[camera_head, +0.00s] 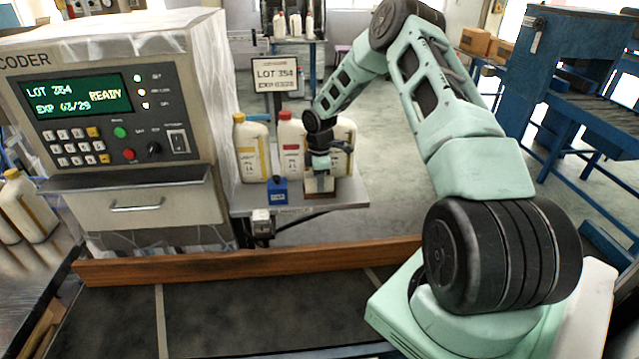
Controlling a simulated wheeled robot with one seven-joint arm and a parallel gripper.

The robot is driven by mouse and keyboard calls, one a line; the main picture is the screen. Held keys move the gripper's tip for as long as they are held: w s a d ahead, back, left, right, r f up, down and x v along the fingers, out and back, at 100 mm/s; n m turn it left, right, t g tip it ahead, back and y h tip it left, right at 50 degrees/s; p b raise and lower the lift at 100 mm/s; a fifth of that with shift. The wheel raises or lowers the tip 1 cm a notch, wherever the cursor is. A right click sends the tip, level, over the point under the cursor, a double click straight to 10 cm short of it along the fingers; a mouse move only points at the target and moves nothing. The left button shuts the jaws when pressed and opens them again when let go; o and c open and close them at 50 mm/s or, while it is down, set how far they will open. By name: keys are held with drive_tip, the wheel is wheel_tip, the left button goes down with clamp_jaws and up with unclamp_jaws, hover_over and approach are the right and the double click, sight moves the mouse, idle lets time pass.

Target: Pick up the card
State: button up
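My gripper (318,172) points down over the small grey table, in front of the bottles. A small pale upright piece (319,184) shows just under it, above a brown block (321,195) on the table; it may be the card, but it is too small to be sure. The fingers overlap this piece, and I cannot tell whether they are shut on it. A larger white card-like sign (275,73) reading "LOT 354" with an EXP line stands on a dark post behind the bottles, apart from my gripper.
Several bottles, including a yellow-capped one (251,150) and a red-labelled one (291,145), stand close to my gripper. A blue box (277,190) is left of it. The coder machine (115,120) stands left; a wooden rail (245,262) runs in front.

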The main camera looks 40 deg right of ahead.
drive_tip(key=shift+f, duration=0.8)
clamp_jaws()
drive_tip(key=shift+r, duration=0.15)
